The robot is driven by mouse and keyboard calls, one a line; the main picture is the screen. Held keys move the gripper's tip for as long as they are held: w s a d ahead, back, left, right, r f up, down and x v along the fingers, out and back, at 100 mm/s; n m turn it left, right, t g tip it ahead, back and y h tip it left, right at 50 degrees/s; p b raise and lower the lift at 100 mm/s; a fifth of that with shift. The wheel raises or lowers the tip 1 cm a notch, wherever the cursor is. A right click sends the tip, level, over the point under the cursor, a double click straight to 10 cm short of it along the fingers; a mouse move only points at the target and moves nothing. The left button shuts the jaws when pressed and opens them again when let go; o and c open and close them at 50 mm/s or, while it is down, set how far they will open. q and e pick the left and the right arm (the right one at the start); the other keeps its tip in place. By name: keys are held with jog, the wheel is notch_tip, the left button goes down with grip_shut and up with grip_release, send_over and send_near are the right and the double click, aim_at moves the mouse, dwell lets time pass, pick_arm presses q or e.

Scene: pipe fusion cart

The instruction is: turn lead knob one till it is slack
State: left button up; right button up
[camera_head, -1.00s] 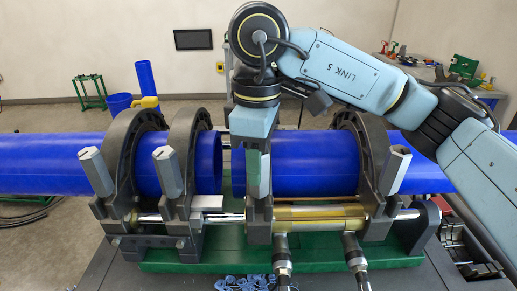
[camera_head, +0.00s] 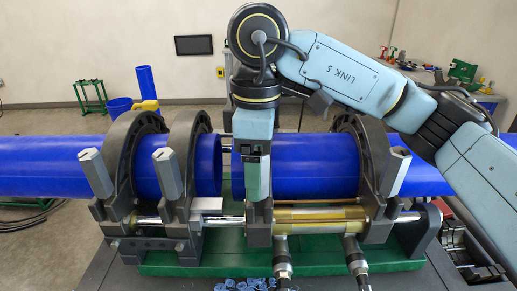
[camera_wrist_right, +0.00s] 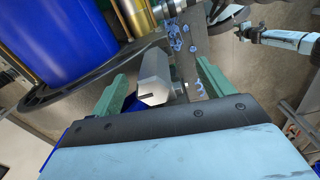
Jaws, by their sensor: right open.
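My right gripper (camera_head: 257,185) points down at the clamp nearest the gap between the blue pipes, on the right side of the gap. In the right wrist view its green fingers (camera_wrist_right: 166,72) stand open on either side of a grey faceted knob (camera_wrist_right: 153,78) with a slotted end. Gaps show between the knob and the fingers. In the head view the gripper hides that knob. Similar grey knobs stand on the other clamps: far left (camera_head: 95,172), left of the gap (camera_head: 167,172) and right (camera_head: 394,171). No knob label is readable. My left gripper is not in view.
A blue pipe (camera_head: 50,166) lies in the left clamps, and another (camera_head: 310,165) in the right ones. Two hoses (camera_head: 283,262) rise at the cart's front. Blue shavings (camera_head: 243,284) lie between them and the front edge.

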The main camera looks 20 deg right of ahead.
jog(key=shift+o, duration=0.8)
jog(key=shift+w+d, duration=0.1)
jog(key=shift+r, duration=0.15)
jog(key=shift+w+d+r+p, duration=0.1)
jog(key=shift+w+r+p, duration=0.1)
jog(key=shift+r+p, duration=0.35)
notch_tip(320, 180, up, 5)
jog(key=p, duration=0.3)
jog(key=shift+f, duration=0.25)
